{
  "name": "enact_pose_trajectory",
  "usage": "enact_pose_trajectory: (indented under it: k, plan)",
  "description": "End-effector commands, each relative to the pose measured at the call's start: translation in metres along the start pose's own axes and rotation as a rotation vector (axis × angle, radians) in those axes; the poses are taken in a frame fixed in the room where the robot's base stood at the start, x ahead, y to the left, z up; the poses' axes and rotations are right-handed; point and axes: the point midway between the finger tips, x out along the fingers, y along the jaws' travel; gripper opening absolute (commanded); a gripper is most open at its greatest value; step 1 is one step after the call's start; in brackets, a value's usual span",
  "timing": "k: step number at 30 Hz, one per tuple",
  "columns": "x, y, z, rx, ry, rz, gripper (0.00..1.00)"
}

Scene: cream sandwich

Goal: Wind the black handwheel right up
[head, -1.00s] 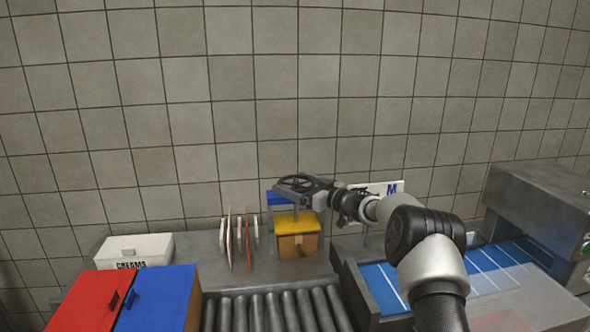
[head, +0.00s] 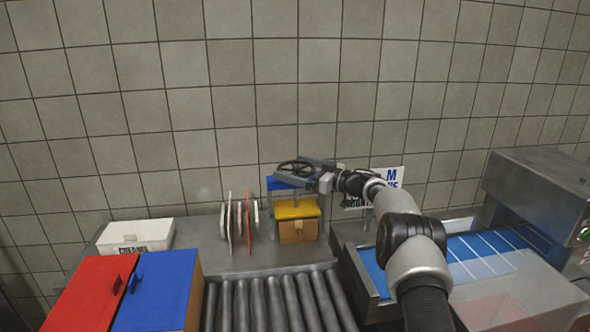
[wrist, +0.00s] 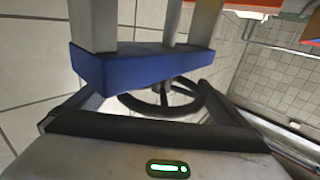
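The black handwheel (head: 292,167) sits on top of a small press with a blue crossbeam (head: 283,183). Below the beam, a yellow plate (head: 296,209) rests on or just over a wooden box (head: 297,231). My gripper (head: 296,174) reaches in from the right at wheel height. In the wrist view the handwheel (wrist: 163,112) lies between my two spread fingers, partly hidden by the blue beam (wrist: 145,70). A gap shows between the left finger and the rim. The right finger is close to the rim; I cannot tell whether it touches.
Upright discs (head: 238,222) stand in a rack left of the press. A white creams box (head: 136,236), a red lid (head: 88,290) and a blue lid (head: 155,298) are at the left. Rollers (head: 268,302) run in front; a blue conveyor (head: 470,255) is at the right. A white sign (head: 392,177) stands behind my arm.

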Motion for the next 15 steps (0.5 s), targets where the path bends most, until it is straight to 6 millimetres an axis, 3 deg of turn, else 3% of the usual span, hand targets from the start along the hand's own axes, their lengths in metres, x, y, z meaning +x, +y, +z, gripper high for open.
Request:
enact_pose_trajectory:
  k: [5,15]
  plan:
    - [0.0,0.0,-0.016,-0.003,0.0,-0.001,1.0]
    - [0.0,0.0,-0.08,-0.003,0.001,0.0,1.0]
